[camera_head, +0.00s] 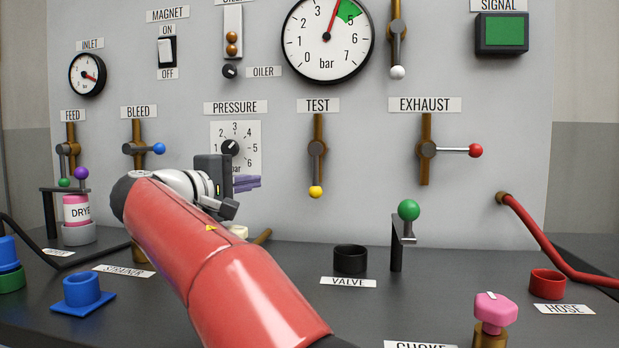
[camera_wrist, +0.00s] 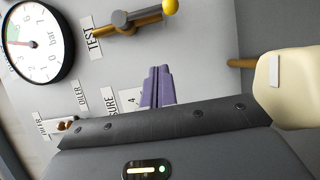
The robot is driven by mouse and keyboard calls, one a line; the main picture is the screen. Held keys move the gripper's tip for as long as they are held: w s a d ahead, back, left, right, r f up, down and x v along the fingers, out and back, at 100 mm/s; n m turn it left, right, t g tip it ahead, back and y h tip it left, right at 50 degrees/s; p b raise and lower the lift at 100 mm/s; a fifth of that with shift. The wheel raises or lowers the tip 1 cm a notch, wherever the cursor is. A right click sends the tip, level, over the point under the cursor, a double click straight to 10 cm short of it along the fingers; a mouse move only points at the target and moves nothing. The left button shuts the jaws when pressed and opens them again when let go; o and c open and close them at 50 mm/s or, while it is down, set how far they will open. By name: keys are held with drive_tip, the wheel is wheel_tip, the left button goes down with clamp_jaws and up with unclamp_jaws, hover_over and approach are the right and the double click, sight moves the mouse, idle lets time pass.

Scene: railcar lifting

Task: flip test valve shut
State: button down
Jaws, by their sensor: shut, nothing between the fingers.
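The test valve (camera_head: 317,149) sits under the TEST label on the upright panel. Its lever hangs straight down, in line with its brown pipe, and ends in a yellow knob (camera_head: 316,192). In the wrist view the valve (camera_wrist: 122,20) lies at the top, its lever running right to the yellow knob (camera_wrist: 170,7). My gripper (camera_head: 247,183) has purple fingers, shut and empty, left of the yellow knob and in front of the pressure dial's lower part. The fingers (camera_wrist: 158,88) also show in the wrist view, apart from the lever.
The exhaust valve (camera_head: 428,149) is right of the test valve, its red-knobbed lever pointing right. The pressure dial (camera_head: 230,146) is partly behind my wrist. The panel between test and exhaust valves is clear.

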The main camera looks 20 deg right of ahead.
sight(316, 171)
drive_tip(key=w+d, duration=0.2)
drive_tip(key=d, duration=0.9)
drive_tip(key=shift+d+p, duration=0.15)
drive_tip(key=shift+p, duration=0.25)
